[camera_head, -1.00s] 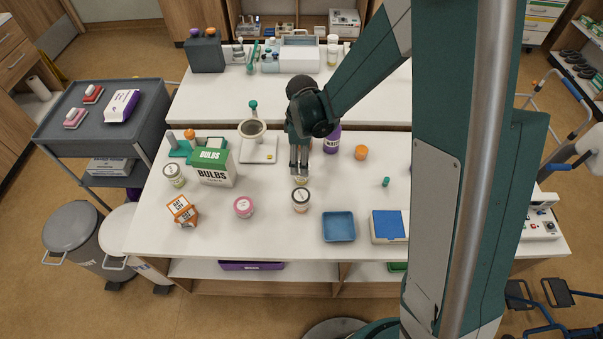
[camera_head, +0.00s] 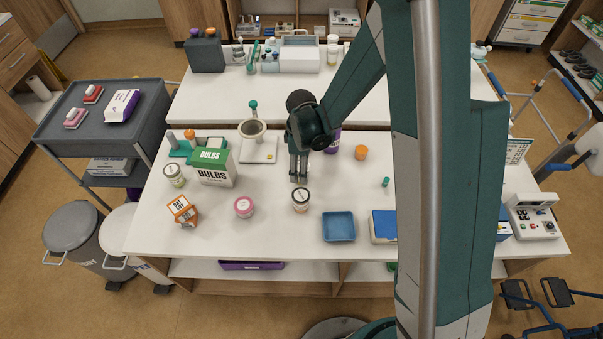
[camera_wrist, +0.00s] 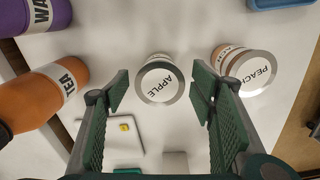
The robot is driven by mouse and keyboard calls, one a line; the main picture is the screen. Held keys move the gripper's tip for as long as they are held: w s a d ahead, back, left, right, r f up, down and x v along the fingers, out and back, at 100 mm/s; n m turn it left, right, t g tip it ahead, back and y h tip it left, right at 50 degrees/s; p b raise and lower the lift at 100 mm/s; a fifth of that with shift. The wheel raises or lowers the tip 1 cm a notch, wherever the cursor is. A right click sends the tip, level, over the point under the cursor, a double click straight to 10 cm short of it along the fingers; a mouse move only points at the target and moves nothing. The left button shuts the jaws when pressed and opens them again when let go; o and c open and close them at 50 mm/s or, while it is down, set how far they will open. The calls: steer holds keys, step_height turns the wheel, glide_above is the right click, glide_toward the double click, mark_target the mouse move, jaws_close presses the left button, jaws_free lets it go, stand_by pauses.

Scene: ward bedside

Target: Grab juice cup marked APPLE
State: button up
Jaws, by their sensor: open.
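The juice cup marked APPLE (camera_wrist: 159,82) shows its round white lid in the wrist view. It stands between my open fingers, a little ahead of their tips, with clear space on both sides. In the head view my gripper (camera_head: 299,178) points down over the middle of the white table and hides this cup. A cup marked PEACH (camera_wrist: 246,68) stands to the right in the wrist view, outside the right finger. A light-lidded cup (camera_head: 300,199) stands just in front of my gripper in the head view; its label is too small to read there.
Orange TEA (camera_wrist: 45,92) and purple WATER (camera_wrist: 45,12) containers stand left in the wrist view. In the head view, a pink cup (camera_head: 244,206), a BULBS box (camera_head: 215,172) and a blue tray (camera_head: 338,227) stand around.

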steer(key=shift+c, duration=0.3)
steer(key=c, duration=1)
steer(key=shift+r, duration=0.15)
steer(key=shift+c, duration=0.3)
steer(key=shift+r, duration=4.85)
